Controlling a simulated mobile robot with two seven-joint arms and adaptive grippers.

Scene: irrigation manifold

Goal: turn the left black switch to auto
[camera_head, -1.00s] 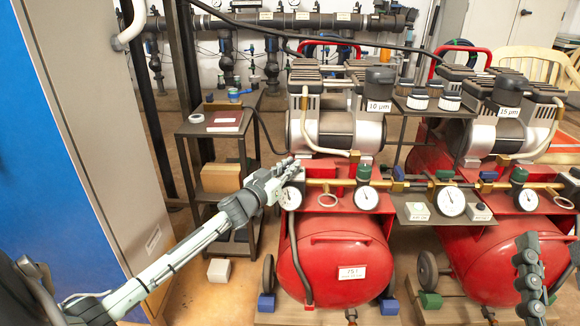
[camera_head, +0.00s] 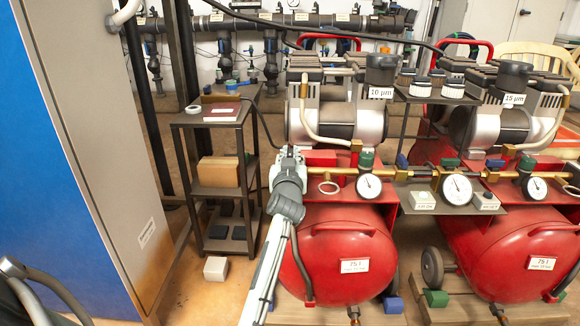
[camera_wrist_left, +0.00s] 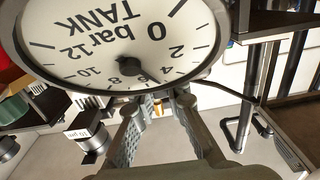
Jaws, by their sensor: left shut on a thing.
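My left gripper (camera_head: 288,155) is at the left end of the brass line on the left red compressor (camera_head: 335,245), pointing up and away. In the left wrist view its two fingers (camera_wrist_left: 160,106) are closed in behind the rim of a large tank gauge (camera_wrist_left: 125,35). The gauge hides the fingertips. The left black switch is not plainly seen in either view; the hand and gauge cover that spot. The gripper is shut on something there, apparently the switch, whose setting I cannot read. My right gripper is out of view.
A tall grey and blue cabinet (camera_head: 110,150) is farther left. Gauges (camera_head: 369,186) line the brass pipe to the right. A second compressor (camera_head: 510,250) stands at right.

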